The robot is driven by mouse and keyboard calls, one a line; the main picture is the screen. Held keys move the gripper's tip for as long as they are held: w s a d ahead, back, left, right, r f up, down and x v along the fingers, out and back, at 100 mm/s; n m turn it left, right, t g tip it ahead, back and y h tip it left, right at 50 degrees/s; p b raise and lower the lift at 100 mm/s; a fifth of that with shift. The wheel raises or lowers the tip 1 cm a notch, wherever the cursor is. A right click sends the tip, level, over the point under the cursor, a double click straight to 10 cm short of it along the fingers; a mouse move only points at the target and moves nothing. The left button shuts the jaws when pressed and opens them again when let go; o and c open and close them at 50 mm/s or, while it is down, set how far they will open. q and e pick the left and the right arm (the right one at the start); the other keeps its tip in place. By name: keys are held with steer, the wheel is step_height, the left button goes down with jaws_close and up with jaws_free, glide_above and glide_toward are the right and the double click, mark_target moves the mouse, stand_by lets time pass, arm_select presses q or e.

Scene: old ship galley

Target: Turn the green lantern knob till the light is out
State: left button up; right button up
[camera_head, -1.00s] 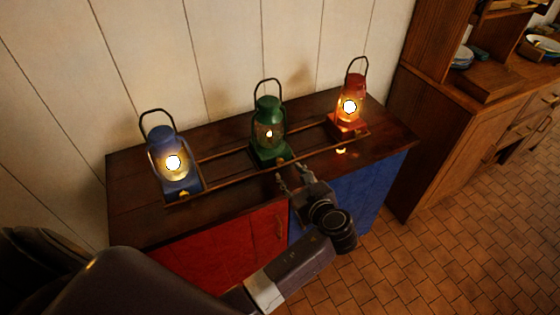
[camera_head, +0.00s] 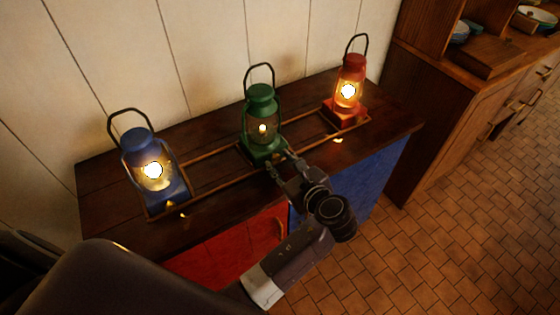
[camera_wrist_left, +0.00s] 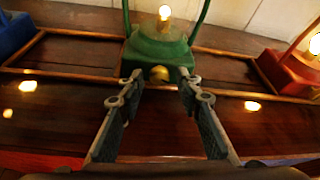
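The green lantern (camera_head: 261,112) stands upright in the middle of a wooden rack on the cabinet top, with a small dim flame lit inside. It also shows in the left wrist view (camera_wrist_left: 157,50). Its small brass knob (camera_wrist_left: 160,73) sits low on the front of the base. My left gripper (camera_head: 279,160) is in front of the base. In the head view the knob is hidden by the gripper. My right gripper is not seen.
A blue lantern (camera_head: 148,165) on the left and a red lantern (camera_head: 348,85) on the right are brightly lit. The wooden rack rail (camera_head: 212,181) runs along the front. A brown cupboard (camera_head: 440,110) stands at the right, with open tiled floor (camera_head: 450,230) before it.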

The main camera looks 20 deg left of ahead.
arm_select(q)
steer(key=shift+c, duration=1.1)
steer(key=shift+a, duration=0.1)
jaws_close()
steer(key=shift+p, duration=0.3)
steer(key=shift+a+n+t+p, duration=0.1)
steer(key=shift+n+t+p, duration=0.2)
steer(key=shift+n+p, duration=0.15)
steer(key=shift+s+n+t+h, duration=0.1)
steer(key=shift+n+t+h, duration=0.25)
steer(key=shift+n, duration=0.2)
steer(key=shift+f+n+t, duration=0.15)
steer(key=shift+n+t, duration=0.1)
steer(key=shift+n, duration=0.25)
steer(key=shift+a+n+t+h+b, duration=0.1)
steer(key=shift+n+t+h+b, duration=0.25)
steer(key=shift+n+t, duration=0.35)
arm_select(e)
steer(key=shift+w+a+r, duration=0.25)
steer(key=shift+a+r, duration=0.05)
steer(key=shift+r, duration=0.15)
arm_select(q)
steer(key=shift+n, duration=0.3)
